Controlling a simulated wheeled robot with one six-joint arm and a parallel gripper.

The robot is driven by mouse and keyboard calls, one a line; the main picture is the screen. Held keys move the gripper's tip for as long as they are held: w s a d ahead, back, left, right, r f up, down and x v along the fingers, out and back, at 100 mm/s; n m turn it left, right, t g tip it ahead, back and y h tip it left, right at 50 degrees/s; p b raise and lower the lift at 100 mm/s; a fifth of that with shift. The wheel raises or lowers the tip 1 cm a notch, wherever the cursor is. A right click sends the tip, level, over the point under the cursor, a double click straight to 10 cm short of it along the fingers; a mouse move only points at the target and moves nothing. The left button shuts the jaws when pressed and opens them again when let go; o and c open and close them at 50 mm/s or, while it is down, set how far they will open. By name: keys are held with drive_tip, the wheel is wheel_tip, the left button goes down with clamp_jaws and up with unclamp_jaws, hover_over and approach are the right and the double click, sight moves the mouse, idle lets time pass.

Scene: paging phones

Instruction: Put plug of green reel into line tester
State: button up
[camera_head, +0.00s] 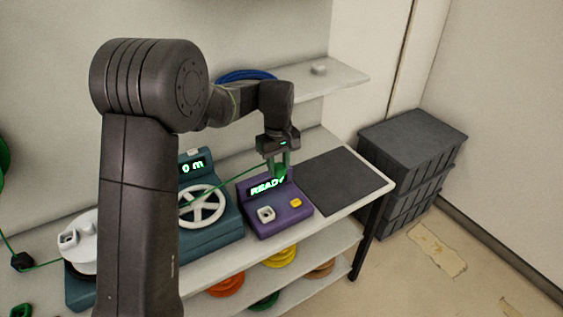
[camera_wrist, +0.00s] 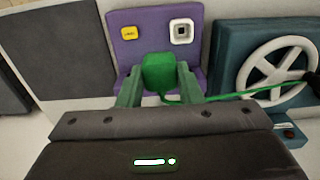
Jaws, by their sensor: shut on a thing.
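My gripper (camera_head: 278,165) is shut on a green plug, above and behind the purple line tester (camera_head: 281,217). The green plug (camera_wrist: 158,72) sits between the fingers in the wrist view, with its green cable running off to the right. The line tester also shows in the wrist view (camera_wrist: 130,52); its display reads READY in the head view. It has a white square socket (camera_head: 266,214) and a yellow button (camera_head: 295,203) on its front part. The plug is apart from the socket. The green reel (camera_head: 3,160) is partly cut off at the left edge.
A teal machine (camera_head: 222,228) with a white handwheel and a display reading "0 m" stands left of the tester. A dark mat (camera_head: 343,181) lies to the right. Stacked grey crates (camera_head: 413,150) stand beyond the table. Coloured coils lie on the lower shelf; a blue coil (camera_head: 246,75) lies above.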

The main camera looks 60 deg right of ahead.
drive_tip(key=w+a+f+b, duration=0.2)
drive_tip(key=a+f+b, duration=0.1)
drive_tip(key=f+b, duration=0.2)
drive_tip(key=shift+w+a+f, duration=0.3)
drive_tip(key=shift+f, duration=0.55)
drive_tip(key=shift+f, duration=0.15)
idle(0.4)
drive_tip(key=shift+f+b, duration=1.45)
drive_tip(key=shift+f, duration=0.9)
drive_tip(key=shift+f+b, duration=0.65)
drive_tip(key=shift+f, duration=0.65)
drive_tip(key=o, duration=1.3)
